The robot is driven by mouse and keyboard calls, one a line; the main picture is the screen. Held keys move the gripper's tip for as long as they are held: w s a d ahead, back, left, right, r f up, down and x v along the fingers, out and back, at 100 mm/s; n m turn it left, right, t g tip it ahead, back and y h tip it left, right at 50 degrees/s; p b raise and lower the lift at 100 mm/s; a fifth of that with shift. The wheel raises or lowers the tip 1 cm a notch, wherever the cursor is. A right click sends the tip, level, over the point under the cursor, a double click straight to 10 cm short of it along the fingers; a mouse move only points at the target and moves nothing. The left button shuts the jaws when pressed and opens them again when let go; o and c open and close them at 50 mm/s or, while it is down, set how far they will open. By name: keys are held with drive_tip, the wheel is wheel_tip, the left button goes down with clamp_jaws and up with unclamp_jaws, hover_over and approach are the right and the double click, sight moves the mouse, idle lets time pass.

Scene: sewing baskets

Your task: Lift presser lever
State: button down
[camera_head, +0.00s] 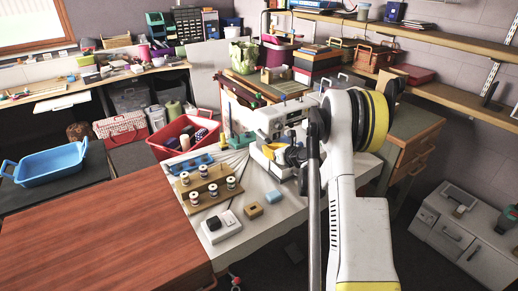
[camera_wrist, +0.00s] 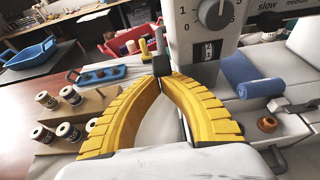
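The white sewing machine (camera_head: 268,119) stands on the white table, partly behind my arm. In the wrist view its front (camera_wrist: 205,18) fills the upper right, with a numbered dial and a small number window. My gripper (camera_wrist: 162,76) has two yellow ribbed fingers that curve together until their dark tips meet, just in front of and below the machine's head. In the head view my gripper (camera_head: 272,151) is at the machine's needle side, partly hidden by my arm. I cannot make out the presser lever, nor whether anything is between the tips.
A wooden rack with thread spools (camera_head: 211,190) stands left of the machine. A blue tray (camera_wrist: 100,76) and a rolled blue cloth (camera_wrist: 246,75) lie nearby. The brown tabletop (camera_head: 100,235) is clear.

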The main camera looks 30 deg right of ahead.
sight(269, 142)
drive_tip(key=shift+s+a+r+p, duration=0.1)
drive_tip(key=shift+r+p, duration=0.1)
drive_tip(key=shift+r, duration=0.15)
drive_tip(key=shift+s+a+r+p, duration=0.1)
drive_tip(key=shift+r+p, duration=0.05)
drive_tip(key=shift+r, duration=0.2)
drive_tip(key=shift+r+p, duration=0.35)
drive_tip(key=shift+p, duration=0.05)
drive_tip(key=shift+d+r+g+p, duration=0.25)
drive_tip(key=shift+r+g+p, duration=0.15)
drive_tip(key=shift+g, duration=0.3)
drive_tip(key=shift+s+r+g+p, duration=0.1)
drive_tip(key=shift+r+g+p, duration=0.8)
drive_tip(key=shift+g+p, duration=0.3)
drive_tip(key=shift+f+b, duration=0.3)
drive_tip(key=shift+f, duration=0.05)
drive_tip(key=shift+r, duration=0.1)
drive_tip(key=shift+r+p, duration=0.35)
drive_tip(key=shift+r, duration=0.4)
